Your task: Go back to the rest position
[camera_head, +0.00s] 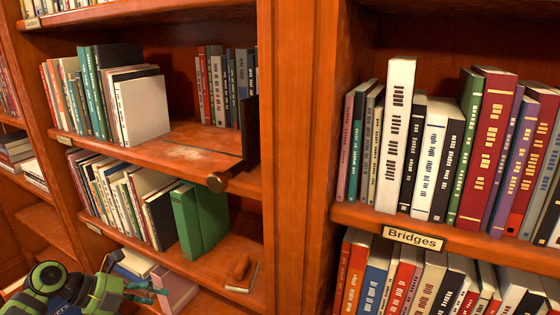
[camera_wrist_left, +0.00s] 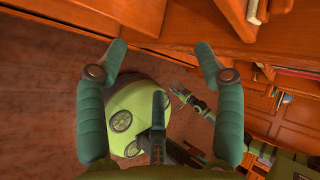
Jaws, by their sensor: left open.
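My left gripper (camera_head: 142,285) is at the bottom left of the head view, in front of the lower part of the bookcase.
A right shelf is labelled "Bridges" (camera_head: 412,238). Wooden floor (camera_wrist_left: 40,85) lies open at left in the wrist view.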

